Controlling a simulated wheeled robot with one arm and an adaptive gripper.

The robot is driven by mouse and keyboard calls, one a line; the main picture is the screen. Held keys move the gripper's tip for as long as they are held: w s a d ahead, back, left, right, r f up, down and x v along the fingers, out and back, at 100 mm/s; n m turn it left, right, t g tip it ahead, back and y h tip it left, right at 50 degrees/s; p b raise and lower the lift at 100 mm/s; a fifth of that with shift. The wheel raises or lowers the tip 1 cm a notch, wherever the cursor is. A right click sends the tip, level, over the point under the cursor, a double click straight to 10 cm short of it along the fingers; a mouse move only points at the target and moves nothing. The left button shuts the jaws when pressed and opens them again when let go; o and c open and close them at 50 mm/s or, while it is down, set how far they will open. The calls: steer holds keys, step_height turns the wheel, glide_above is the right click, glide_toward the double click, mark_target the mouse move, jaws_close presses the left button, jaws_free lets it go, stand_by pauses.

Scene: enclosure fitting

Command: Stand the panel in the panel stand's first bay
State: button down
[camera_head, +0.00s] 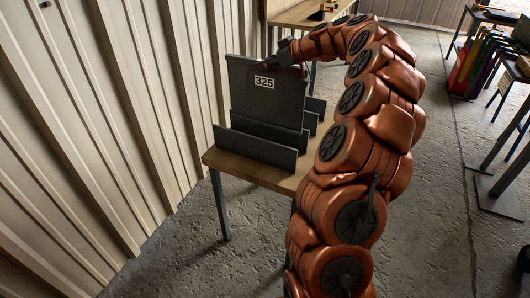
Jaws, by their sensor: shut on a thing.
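The panel (265,105) is a dark grey upright plate with a white label reading 325. The panel stand (255,147) is a set of dark low upright walls on a small wooden table. The panel is behind the stand's front wall, with its lower edge hidden, so I cannot tell whether it touches the stand's floor. More low walls show behind it at right. My gripper (286,50) is at the panel's top edge and shut on it, small and partly hidden by the arm.
The table (221,161) has a bare strip at its front left. A corrugated wall (90,130) runs close along the left. Another wooden table (290,12) stands behind. At far right are a rack of coloured panels (478,62) and dark metal frames. The concrete floor between is clear.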

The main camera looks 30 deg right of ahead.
mark_target(295, 92)
steer(key=shift+f, duration=6.25)
steer(key=c, duration=1)
jaws_free()
steer(key=shift+s, duration=0.15)
steer(key=v, duration=1.2)
steer(key=shift+b, duration=0.3)
steer(key=o, duration=1)
steer(key=v, duration=1.1)
steer(key=shift+s+d+r, duration=0.15)
steer(key=shift+s, duration=0.2)
